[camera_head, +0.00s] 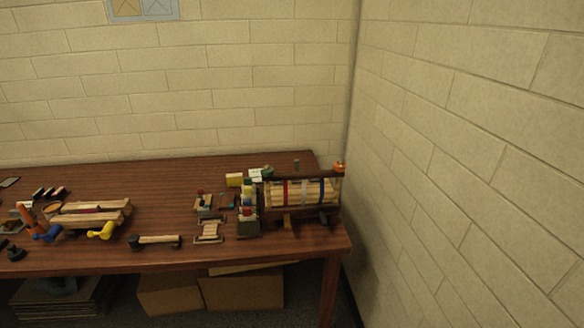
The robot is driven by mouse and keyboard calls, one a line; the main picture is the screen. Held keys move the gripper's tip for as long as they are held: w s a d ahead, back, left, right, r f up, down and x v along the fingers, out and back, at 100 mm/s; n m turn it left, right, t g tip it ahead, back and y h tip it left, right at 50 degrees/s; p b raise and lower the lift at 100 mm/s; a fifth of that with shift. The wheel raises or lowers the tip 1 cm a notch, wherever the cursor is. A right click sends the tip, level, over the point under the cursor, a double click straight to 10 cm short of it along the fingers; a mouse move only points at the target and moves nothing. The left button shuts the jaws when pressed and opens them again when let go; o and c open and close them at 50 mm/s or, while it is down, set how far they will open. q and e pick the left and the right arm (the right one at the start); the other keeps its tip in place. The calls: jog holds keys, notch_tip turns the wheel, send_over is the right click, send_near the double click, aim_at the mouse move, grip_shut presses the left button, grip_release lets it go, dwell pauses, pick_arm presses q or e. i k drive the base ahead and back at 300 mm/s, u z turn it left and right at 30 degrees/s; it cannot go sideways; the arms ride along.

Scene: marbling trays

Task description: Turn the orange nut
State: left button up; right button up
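A small orange piece (339,167), which looks like the orange nut, sits on top of the right end of a wooden rack (270,199) at the table's right end. It is close to the wall corner. It is too small to make out its shape or turn. Neither of my grippers shows in the head view, and nothing is seen touching the orange piece.
The brown table (165,210) runs along the back wall. A wooden press (90,214) with blue and yellow handles stands at left, with a mallet (158,241) near the front edge. Cardboard boxes (240,292) lie beneath. The right wall (470,150) is close to the table's end.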

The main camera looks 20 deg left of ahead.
aim_at(339, 169)
jog(key=k, duration=0.2)
jog(key=u, duration=0.6)
jog(key=i, duration=0.75)
jog(key=z, duration=1.05)
jog(key=i, duration=0.55)
jog(key=z, duration=0.6)
